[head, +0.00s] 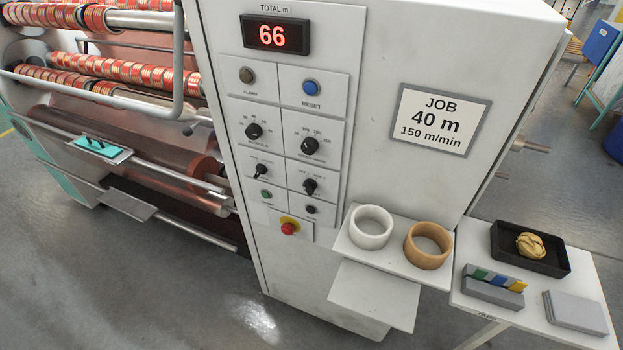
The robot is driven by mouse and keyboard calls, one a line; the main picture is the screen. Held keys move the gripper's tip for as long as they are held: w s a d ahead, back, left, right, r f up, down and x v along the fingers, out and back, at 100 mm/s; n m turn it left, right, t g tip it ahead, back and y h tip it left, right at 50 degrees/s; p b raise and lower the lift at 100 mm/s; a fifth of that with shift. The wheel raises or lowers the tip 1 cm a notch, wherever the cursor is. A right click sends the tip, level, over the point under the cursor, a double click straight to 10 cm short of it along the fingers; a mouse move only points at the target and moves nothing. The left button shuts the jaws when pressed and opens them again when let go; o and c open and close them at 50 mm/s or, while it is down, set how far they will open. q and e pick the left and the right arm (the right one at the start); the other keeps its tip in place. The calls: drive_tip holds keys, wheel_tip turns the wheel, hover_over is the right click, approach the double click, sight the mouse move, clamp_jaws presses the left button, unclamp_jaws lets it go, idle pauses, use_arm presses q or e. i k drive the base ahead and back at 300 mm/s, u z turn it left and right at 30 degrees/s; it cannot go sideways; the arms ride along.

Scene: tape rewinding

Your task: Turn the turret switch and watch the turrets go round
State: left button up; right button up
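The control panel (290,190) is on the front of the white machine cabinet. Two round black dials, the left dial (254,131) and the right dial (310,146), sit in its middle row. Below them are a left black selector switch (261,171) and a right black selector switch (310,186), both with tilted pointers. The labels are too small to tell which one is the turret switch. Rollers with red and gold tape rolls (90,65) show at the left. Neither of my grippers is in view.
The display (275,35) reads 66; the job card (440,119) reads 40 m, 150 m/min. A red stop button (289,228) sits low. A shelf (395,250) with white (371,227) and brown (428,246) rings juts out below right, beside a side table (480,240).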

sight(310, 186)
drive_tip(key=u, duration=1.5)
drive_tip(key=k, duration=0.75)
drive_tip(key=z, duration=2.25)
